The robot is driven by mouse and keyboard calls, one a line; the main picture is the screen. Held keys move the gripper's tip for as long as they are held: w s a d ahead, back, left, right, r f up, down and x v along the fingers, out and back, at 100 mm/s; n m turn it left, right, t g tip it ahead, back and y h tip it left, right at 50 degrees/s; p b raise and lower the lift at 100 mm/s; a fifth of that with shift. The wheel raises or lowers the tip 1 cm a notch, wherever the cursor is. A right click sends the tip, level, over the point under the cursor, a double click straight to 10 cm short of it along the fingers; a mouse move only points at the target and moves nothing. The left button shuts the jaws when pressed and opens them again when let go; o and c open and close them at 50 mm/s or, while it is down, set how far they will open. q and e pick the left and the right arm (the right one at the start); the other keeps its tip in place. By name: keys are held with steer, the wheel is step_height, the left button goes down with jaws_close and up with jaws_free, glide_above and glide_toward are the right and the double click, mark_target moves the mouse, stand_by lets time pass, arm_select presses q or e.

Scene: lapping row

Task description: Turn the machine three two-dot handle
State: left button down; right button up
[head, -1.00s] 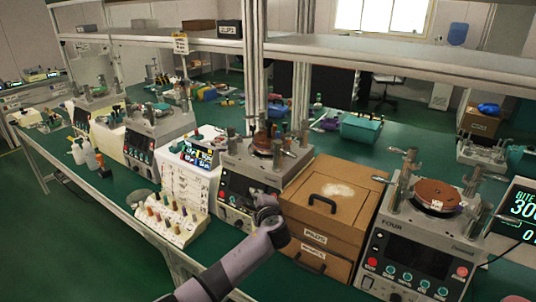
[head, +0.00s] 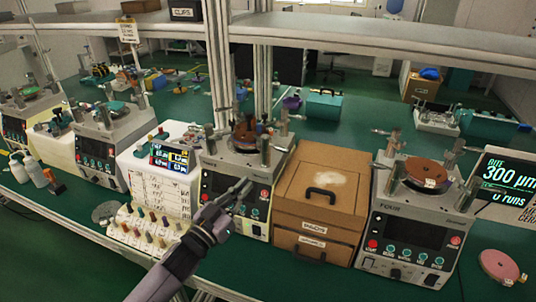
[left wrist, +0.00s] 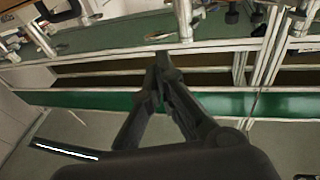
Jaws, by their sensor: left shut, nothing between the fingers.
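The lapping machine (head: 229,168) left of the wooden drawer box is directly left of the machine labelled FOUR (head: 408,226). It has a grey body, a dark front screen, buttons, and metal posts around a brownish plate on top. I cannot make out a two-dot mark on any handle. My left gripper (head: 243,187) is in front of this machine's front panel and covers part of it. It is shut and empty; its fingertips also meet in the left wrist view (left wrist: 160,60). I cannot tell whether it touches the panel. My right gripper is not in view.
The wooden drawer box (head: 345,211) stands close on the machine's right. A white cabinet (head: 154,190) and a rack of coloured pegs (head: 146,232) stand on its left. A shelf (head: 400,40) and metal uprights (head: 218,60) are above and behind. A pink disc (head: 500,266) lies far right.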

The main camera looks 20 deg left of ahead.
mark_target(278, 149)
arm_select(q)
steer(key=p+x, duration=0.4)
steer(key=x, duration=0.8)
steer(key=shift+w+r, duration=0.1)
steer(key=shift+r, duration=0.05)
steer(key=shift+w+d, duration=0.15)
steer(key=shift+w, duration=0.25)
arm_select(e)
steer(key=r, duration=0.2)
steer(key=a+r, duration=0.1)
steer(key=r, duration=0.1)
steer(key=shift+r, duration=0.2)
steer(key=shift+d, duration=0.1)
arm_select(q)
steer(key=shift+w+d+b, duration=0.3)
steer(key=shift+w+d, duration=0.3)
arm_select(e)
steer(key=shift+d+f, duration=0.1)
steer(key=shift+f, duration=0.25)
